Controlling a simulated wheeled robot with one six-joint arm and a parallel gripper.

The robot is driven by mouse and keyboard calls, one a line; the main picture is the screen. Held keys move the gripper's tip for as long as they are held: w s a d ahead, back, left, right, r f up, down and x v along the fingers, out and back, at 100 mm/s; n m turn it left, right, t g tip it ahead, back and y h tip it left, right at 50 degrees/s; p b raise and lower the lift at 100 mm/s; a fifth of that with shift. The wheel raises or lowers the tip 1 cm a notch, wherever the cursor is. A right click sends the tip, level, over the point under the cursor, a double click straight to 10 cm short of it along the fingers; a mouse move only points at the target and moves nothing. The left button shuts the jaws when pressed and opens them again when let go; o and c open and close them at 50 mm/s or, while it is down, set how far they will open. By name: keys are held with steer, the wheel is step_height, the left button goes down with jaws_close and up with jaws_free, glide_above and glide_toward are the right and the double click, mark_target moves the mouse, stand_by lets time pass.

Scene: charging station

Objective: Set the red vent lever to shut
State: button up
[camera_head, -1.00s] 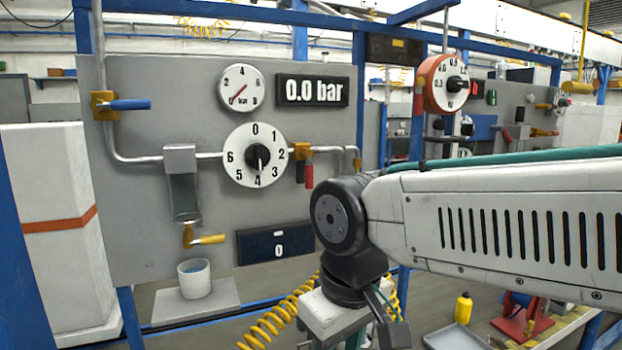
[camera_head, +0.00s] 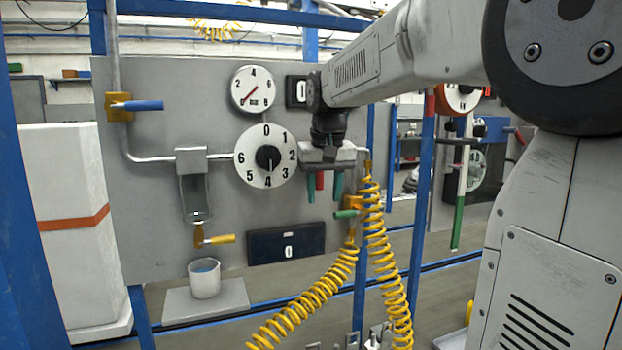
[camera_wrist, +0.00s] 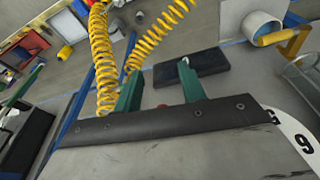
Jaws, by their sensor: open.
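The red vent lever (camera_head: 319,180) hangs straight down on the grey panel (camera_head: 150,190), just right of the numbered dial (camera_head: 247,157). Its valve body is hidden behind my gripper. My gripper (camera_head: 325,195) points down in front of the panel, with its two teal fingers apart. The red lever shows between the fingers in the head view, nearer the left one. In the wrist view, my open gripper (camera_wrist: 161,62) has a small bit of the red lever (camera_wrist: 162,106) showing between the finger bases. Contact cannot be told.
A green-handled valve (camera_head: 347,213) sits close below and right of my gripper, beside a hanging yellow coiled hose (camera_head: 373,240). A blue lever (camera_head: 140,105), a yellow-handled tap (camera_head: 219,239) and a white cup (camera_head: 204,278) are to the left. A dark display (camera_head: 286,243) is below.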

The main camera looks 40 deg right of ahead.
mark_target(319, 177)
steer(key=w+d+r+t, duration=0.2)
steer(key=w+d+r, duration=0.2)
steer(key=w+r, duration=0.3)
steer(key=shift+m+h, duration=0.4)
steer(key=x, duration=0.4)
steer(key=s+x, duration=0.1)
steer(key=x, duration=0.1)
steer(key=shift+w+f, duration=0.1)
steer(key=shift+f, duration=0.45)
jaws_close()
